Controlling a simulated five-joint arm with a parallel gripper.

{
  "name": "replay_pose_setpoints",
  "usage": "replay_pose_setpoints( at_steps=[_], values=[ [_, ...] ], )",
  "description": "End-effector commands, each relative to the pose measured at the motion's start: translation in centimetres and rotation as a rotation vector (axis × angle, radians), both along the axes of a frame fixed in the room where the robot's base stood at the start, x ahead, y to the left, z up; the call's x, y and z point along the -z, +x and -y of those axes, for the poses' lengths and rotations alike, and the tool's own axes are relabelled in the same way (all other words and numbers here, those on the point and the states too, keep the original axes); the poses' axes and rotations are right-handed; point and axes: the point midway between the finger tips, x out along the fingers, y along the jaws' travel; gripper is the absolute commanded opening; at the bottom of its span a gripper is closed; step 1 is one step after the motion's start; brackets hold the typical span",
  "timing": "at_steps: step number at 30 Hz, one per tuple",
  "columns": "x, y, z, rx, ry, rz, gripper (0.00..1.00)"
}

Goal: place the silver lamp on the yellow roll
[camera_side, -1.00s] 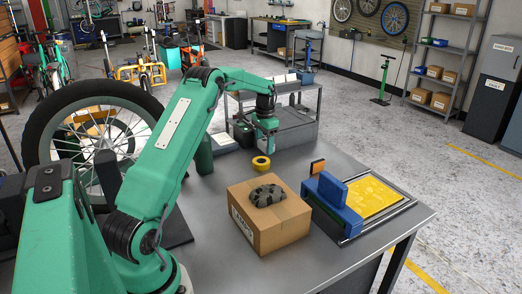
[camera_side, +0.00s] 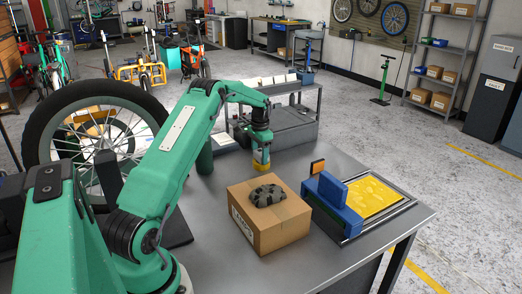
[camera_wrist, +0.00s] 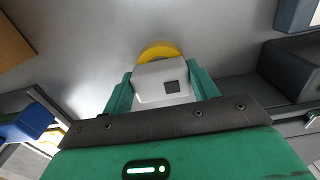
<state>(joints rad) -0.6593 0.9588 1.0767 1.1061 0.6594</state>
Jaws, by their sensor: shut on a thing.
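My gripper (camera_side: 262,148) is shut on the silver lamp, directly above the yellow roll (camera_side: 261,167) on the grey bench. In the wrist view my gripper (camera_wrist: 161,88) has one finger on each side of the silver lamp (camera_wrist: 155,86), a pale block with a dark square on its face. The yellow roll (camera_wrist: 159,50) shows just beyond the lamp, partly hidden by it. In the side view the lamp is mostly hidden by the fingers. I cannot tell whether lamp and roll touch.
A cardboard box (camera_side: 268,228) with a dark part (camera_side: 266,195) on top stands in front of the roll. A blue block (camera_side: 339,196) and a yellow-filled tray (camera_side: 408,206) lie to the right. A green bottle (camera_side: 204,157) stands left. A wheel (camera_side: 52,125) is farther left.

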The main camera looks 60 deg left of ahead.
Motion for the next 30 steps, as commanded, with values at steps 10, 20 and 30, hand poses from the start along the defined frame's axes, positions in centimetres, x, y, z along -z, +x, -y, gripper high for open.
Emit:
replay_pose_setpoints(
  at_steps=[10,20,30],
  values=[
    [0.22,0.01,0.00,0.000,0.000,0.000,0.35],
    [0.34,0.00,0.00,0.000,0.000,0.000,0.81],
    [-0.36,0.02,-0.01,0.000,0.001,0.001,0.81]
  ],
)
